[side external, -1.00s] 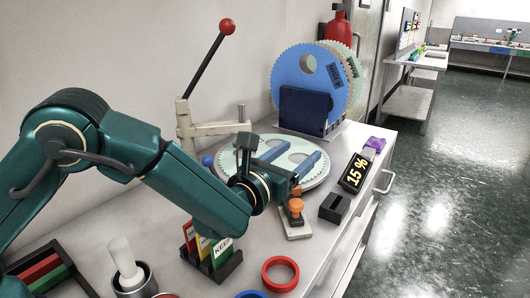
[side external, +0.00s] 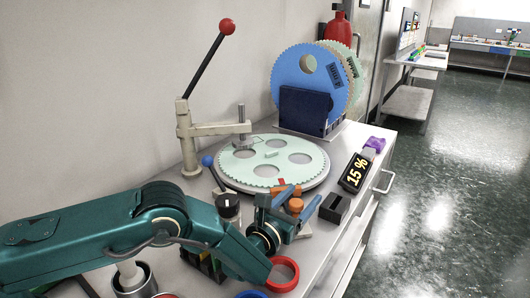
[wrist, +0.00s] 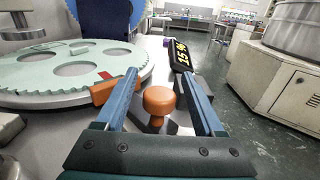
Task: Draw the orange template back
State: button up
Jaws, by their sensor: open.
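The orange template shows as an orange block (wrist: 103,91) at the toothed rim of the pale green disc (wrist: 35,78), partly hidden behind my left finger. My gripper (wrist: 159,76) is open, with one blue finger on each side of the knob in the wrist view. I see a gap between the knob and each finger. In the side view my gripper (side external: 288,204) overlaps the knob and hides much of the base. I cannot tell the height between them.
A dark block with a slot (side external: 334,208) and a "15 %" display (side external: 355,173) stand to the right.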

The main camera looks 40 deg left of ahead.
jog(key=shift+w, duration=0.65)
grip_shut()
dwell(1.1)
